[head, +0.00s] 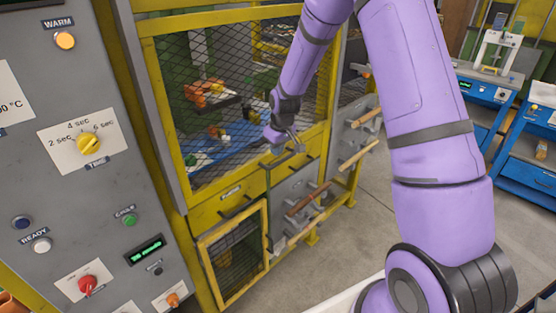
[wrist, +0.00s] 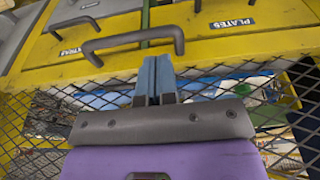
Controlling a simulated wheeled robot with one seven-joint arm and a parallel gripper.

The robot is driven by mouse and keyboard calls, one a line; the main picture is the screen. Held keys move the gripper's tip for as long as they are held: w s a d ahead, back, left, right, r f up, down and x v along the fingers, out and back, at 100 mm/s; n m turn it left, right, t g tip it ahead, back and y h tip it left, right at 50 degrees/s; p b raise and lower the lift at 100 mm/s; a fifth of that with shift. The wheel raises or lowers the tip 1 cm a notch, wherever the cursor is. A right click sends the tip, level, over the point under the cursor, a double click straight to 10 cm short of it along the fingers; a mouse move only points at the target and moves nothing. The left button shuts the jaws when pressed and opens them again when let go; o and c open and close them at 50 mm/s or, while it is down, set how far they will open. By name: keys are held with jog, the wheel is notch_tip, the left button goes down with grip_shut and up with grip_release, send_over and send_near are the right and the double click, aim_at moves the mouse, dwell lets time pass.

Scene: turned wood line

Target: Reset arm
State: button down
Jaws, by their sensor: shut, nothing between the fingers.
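My purple arm reaches from the upper right of the head view toward the yellow caged machine. My gripper (head: 283,147) is in front of the machine, near a dark handle (head: 285,158). In the wrist view, its two blue-grey fingers (wrist: 155,72) are together with nothing between them. Their tips overlap the edge of a curved grey drawer handle (wrist: 133,38) in the picture. I cannot tell whether they touch it.
The yellow drawer front has a PLATES label (wrist: 233,22). A mesh panel (head: 233,95) covers the machine. Wooden-handled levers (head: 307,199) stick out at its right side. A grey control panel (head: 85,190) stands left, blue workbenches (head: 483,93) right. Bare floor (head: 350,215) shows between.

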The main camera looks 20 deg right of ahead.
jog(key=s+r+m+t, duration=0.1)
jog(key=s+r, duration=0.4)
jog(key=r, duration=0.3)
jog(key=s+a+r, duration=0.1)
jog(key=s+r, duration=0.5)
jog(key=r, duration=0.3)
jog(key=s+r+m+t, duration=0.1)
jog(key=s+r, duration=0.4)
jog(key=r, duration=0.3)
jog(key=s+r+m, duration=0.1)
jog(key=s+r, duration=0.2)
jog(key=s, duration=0.7)
jog(key=s+r+m+t, duration=0.1)
jog(key=s+r, duration=0.1)
jog(key=s, duration=0.8)
jog(key=shift+s+a+r+h, duration=0.4)
